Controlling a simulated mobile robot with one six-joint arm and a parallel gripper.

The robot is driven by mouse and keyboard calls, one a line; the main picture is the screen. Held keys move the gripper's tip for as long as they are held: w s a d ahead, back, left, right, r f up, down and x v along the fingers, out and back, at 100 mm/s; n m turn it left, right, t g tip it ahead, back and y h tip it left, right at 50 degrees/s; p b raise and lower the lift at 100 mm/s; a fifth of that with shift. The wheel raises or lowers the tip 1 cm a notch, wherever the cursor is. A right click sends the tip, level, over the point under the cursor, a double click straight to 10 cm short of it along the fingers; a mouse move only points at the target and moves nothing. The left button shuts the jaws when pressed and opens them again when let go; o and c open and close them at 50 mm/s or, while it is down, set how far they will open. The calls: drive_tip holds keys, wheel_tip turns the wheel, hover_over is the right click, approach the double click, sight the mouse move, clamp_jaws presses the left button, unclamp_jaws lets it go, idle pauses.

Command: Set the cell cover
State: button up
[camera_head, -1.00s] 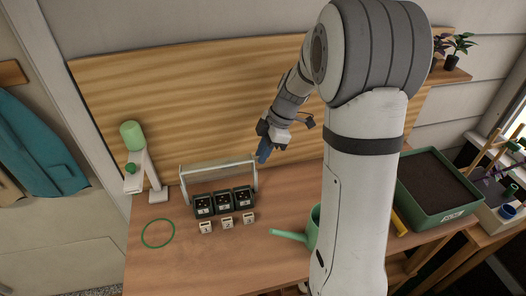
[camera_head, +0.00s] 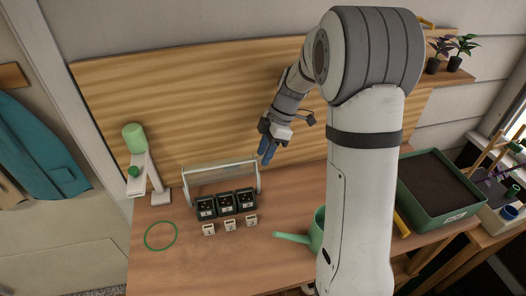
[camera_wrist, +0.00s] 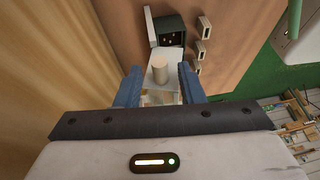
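Three black cells (camera_head: 226,202) stand in a row on the wooden bench. A pale, framed cover (camera_head: 219,166) stands raised over and behind them. My gripper (camera_head: 267,153), with blue fingers, is beside the cover's right end, above the bench. In the wrist view my gripper (camera_wrist: 158,84) has its fingers apart. Between them shows a pale end piece with a round knob (camera_wrist: 160,69), which looks like part of the cover. I see gaps between knob and fingers. One black cell (camera_wrist: 168,28) shows beyond it; the other cells are hidden there.
Three small beige blocks (camera_head: 230,226) sit in front of the cells. A green ring (camera_head: 161,236) lies to the left, near a white stand with a green top (camera_head: 134,134). A green watering can (camera_head: 294,238) and a soil tray (camera_head: 434,215) are on the right. The wooden backboard is close behind.

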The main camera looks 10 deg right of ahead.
drive_tip(key=b+v, duration=0.1)
drive_tip(key=v, duration=0.6)
drive_tip(key=shift+d+r, duration=0.15)
drive_tip(key=shift+r, duration=0.2)
drive_tip(key=shift+s+d+r+m+t+h, duration=0.15)
drive_tip(key=shift+s+m+t+h, duration=0.65)
drive_tip(key=shift+s+m, duration=2.75)
drive_tip(key=shift+s+r+m+t+h, duration=0.2)
drive_tip(key=shift+s+m+t+h, duration=0.55)
drive_tip(key=shift+s+m, duration=2.75)
drive_tip(key=shift+s+d+r+m+t+h, duration=0.15)
drive_tip(key=shift+s+m+t+h, duration=0.65)
drive_tip(key=shift+s+m, duration=2.75)
